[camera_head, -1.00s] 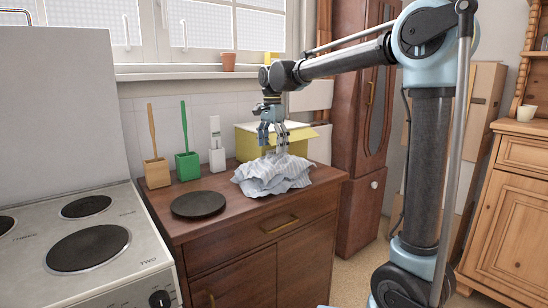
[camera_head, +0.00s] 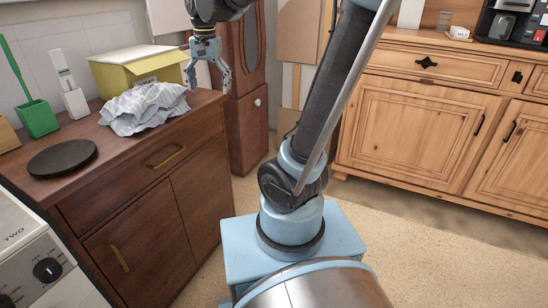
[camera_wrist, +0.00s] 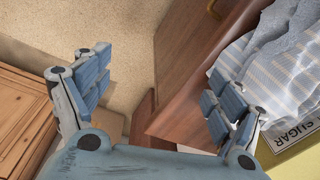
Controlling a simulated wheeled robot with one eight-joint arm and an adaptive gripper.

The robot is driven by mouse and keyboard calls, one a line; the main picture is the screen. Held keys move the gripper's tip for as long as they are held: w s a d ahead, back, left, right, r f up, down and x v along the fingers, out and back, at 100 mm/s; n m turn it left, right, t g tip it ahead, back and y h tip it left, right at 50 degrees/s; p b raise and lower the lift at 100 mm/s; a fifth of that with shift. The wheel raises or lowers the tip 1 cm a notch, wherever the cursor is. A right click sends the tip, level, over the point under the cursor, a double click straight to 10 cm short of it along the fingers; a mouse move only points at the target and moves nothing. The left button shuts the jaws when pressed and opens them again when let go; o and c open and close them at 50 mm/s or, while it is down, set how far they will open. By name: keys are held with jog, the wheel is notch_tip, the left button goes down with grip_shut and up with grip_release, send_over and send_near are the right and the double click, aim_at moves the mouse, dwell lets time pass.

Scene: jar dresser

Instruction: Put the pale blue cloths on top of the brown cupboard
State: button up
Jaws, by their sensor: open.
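The pale blue striped cloths (camera_head: 144,107) lie in a crumpled heap on top of the dark brown cupboard (camera_head: 190,124), near its right end. In the wrist view the cloths (camera_wrist: 270,70) show at the right, beside one finger. How many cloths are in the heap I cannot tell. My gripper (camera_head: 208,86) is open and empty, to the right of the cloths by the cupboard's right edge. In the wrist view its two fingers are spread wide, with the cupboard edge and the floor behind them.
A yellow box (camera_head: 138,69) stands behind the cloths. A black round plate (camera_head: 62,158), a green brush holder (camera_head: 38,118) and a white one (camera_head: 76,102) are further left. A light wooden cabinet (camera_head: 420,130) stands right, with open floor (camera_head: 390,235) before it.

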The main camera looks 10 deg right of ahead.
jog(key=s+d+f+n+t, duration=0.1)
jog(key=s+d+f+n, duration=0.3)
jog(key=s+d+f, duration=1.3)
notch_tip(320, 180, down, 2)
jog(key=shift+s+d+f+n, duration=0.25)
jog(key=shift+s+n, duration=0.15)
jog(key=shift+s, duration=0.1)
